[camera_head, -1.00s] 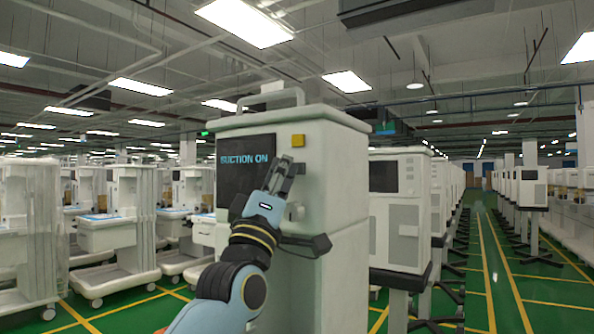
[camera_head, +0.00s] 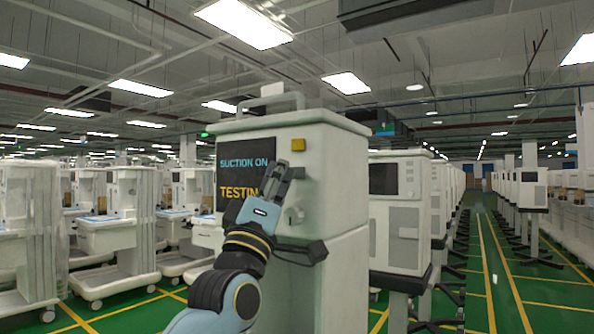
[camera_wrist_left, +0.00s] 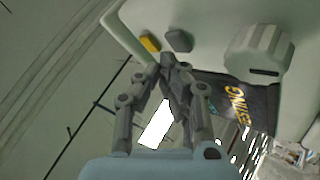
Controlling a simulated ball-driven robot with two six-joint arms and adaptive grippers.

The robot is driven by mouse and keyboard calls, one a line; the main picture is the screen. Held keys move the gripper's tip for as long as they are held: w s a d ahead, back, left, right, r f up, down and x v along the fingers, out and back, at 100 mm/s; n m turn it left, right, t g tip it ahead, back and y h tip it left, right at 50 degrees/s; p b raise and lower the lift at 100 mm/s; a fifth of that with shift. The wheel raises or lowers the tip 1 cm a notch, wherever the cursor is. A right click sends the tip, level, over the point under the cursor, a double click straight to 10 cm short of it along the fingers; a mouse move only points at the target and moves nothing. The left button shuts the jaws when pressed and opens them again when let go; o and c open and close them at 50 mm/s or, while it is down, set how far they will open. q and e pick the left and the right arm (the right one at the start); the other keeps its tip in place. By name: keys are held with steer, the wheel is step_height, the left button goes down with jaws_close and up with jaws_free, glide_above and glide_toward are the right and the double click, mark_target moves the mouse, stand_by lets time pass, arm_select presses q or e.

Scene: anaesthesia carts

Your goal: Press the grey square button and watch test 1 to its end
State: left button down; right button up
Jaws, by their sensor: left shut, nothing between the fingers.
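The pale cart unit (camera_head: 340,190) has a dark screen (camera_head: 232,175) that reads "SUCTION ON" in blue and, below, "TESTIN" in orange, its end covered by my gripper. The wrist view shows the orange word on the screen (camera_wrist_left: 243,103) turned sideways. The grey square button (camera_wrist_left: 179,40) sits beside a yellow button (camera_wrist_left: 150,43); in the head view my gripper hides the grey one. My left gripper (camera_head: 284,169) is shut and empty in front of the panel. Its fingertips (camera_wrist_left: 168,60) appear close to the grey button; I cannot tell whether they touch it. My right gripper is not in view.
A pale knob (camera_wrist_left: 258,50) stands out from the panel. Another pale unit (camera_head: 400,210) stands to the right, and white carts (camera_head: 110,215) fill the left. A green aisle with yellow lines runs back at right.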

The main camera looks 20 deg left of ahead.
arm_select(q)
steer(key=shift+s, duration=0.1)
steer(key=s, duration=0.1)
steer(key=s+p, duration=0.1)
steer(key=s, duration=0.1)
steer(key=s+p, duration=0.1)
steer(key=s, duration=0.1)
steer(key=shift+a, duration=0.35)
stand_by(0.8)
